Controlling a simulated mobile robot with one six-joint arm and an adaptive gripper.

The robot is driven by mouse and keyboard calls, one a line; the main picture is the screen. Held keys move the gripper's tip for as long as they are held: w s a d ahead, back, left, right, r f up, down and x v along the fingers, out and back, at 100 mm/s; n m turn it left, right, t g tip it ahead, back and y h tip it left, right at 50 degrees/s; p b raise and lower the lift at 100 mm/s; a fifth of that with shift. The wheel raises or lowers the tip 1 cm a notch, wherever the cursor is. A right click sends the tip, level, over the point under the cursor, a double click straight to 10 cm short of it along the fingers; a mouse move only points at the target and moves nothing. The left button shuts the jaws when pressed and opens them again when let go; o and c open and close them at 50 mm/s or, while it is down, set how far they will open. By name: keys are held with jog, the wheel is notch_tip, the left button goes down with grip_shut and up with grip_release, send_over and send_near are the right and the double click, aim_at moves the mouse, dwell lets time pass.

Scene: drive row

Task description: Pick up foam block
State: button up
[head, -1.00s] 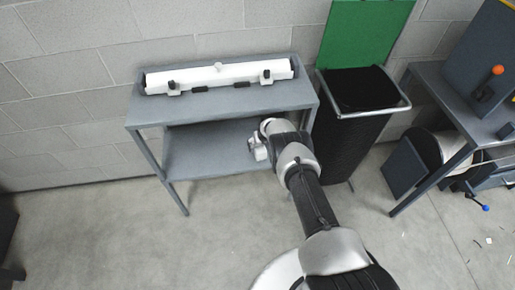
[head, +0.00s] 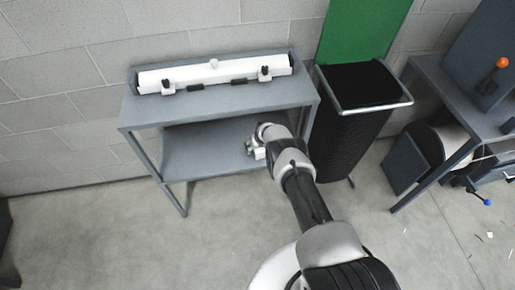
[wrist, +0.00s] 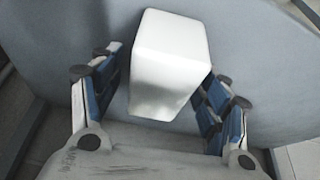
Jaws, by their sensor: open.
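The foam block (wrist: 168,65) is a white box in the wrist view, standing on the grey shelf surface. My gripper (wrist: 163,95) is open, with a blue-padded finger on each side of the block's near part. Gaps show between the pads and the block, so it is not clamped. In the head view my gripper (head: 256,150) is at the lower shelf of the grey table, at its right side.
The lower shelf (head: 205,150) is bare to the left of my gripper. The upper shelf (head: 220,100) above holds a long white bar (head: 213,76) with black clips. A black bin (head: 350,130) with a green panel stands close on the right, before another table (head: 440,90).

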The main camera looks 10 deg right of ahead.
jog(key=shift+f, duration=0.2)
dwell(0.3)
jog(key=c, duration=1)
